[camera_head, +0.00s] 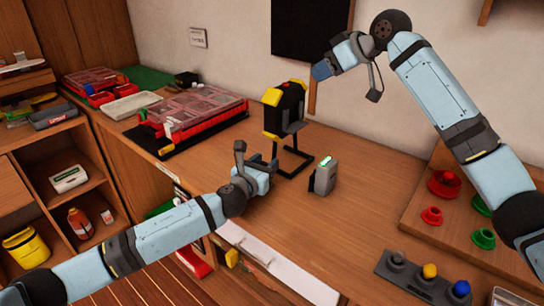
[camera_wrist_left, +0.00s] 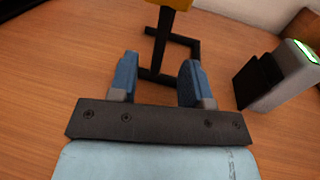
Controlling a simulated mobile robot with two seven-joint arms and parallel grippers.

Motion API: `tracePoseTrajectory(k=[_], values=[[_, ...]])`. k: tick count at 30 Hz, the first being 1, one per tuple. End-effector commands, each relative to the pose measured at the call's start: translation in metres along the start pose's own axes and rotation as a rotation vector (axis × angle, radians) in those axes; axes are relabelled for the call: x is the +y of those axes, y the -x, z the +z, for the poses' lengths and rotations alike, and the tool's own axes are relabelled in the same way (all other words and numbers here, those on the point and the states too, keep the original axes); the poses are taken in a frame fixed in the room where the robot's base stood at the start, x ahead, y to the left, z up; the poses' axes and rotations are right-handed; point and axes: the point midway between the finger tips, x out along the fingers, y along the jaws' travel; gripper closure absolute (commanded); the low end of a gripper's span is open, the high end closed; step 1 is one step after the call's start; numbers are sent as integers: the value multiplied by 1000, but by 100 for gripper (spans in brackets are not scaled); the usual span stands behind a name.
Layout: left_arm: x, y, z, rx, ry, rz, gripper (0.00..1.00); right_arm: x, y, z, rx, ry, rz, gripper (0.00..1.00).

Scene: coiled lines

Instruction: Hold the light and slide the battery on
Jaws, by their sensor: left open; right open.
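The light (camera_head: 285,108), a black body with yellow corners, stands upright on a black wire-like stand on the bench. In the left wrist view its stand (camera_wrist_left: 161,40) is just beyond the fingers, and its top is cut off. The battery (camera_head: 325,177), a grey block with a green lit strip and a dark side piece, stands on the bench to the right, apart from the light. It also shows in the left wrist view (camera_wrist_left: 284,78). My left gripper (camera_head: 257,157) is open and empty, low in front of the stand. My right gripper (camera_head: 349,84) is open and empty, raised right of the light.
A red organiser case (camera_head: 190,110) lies left of the light. A board with red and green knobs (camera_head: 435,200) and a grey strip with coloured knobs (camera_head: 425,278) are at the right. Shelves (camera_head: 70,180) stand at the left. The bench around the battery is clear.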

Motion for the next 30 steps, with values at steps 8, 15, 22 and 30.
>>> tracePoseTrajectory(k=[8, 15, 22, 30], values=[[0, -39, 0, 0, 1, 1, 56, 0, 0, 0, 0, 0, 0, 57], [0, -47, 0, 0, 2, 0, 56, 0, 0, 0, 0, 0, 0, 57], [0, -46, 0, 0, 2, 0, 67, 0, 0, 0, 0, 0, 0, 57], [0, -46, 0, 0, 2, 0, 100, 0, 0, 0, 0, 0, 0, 57]])
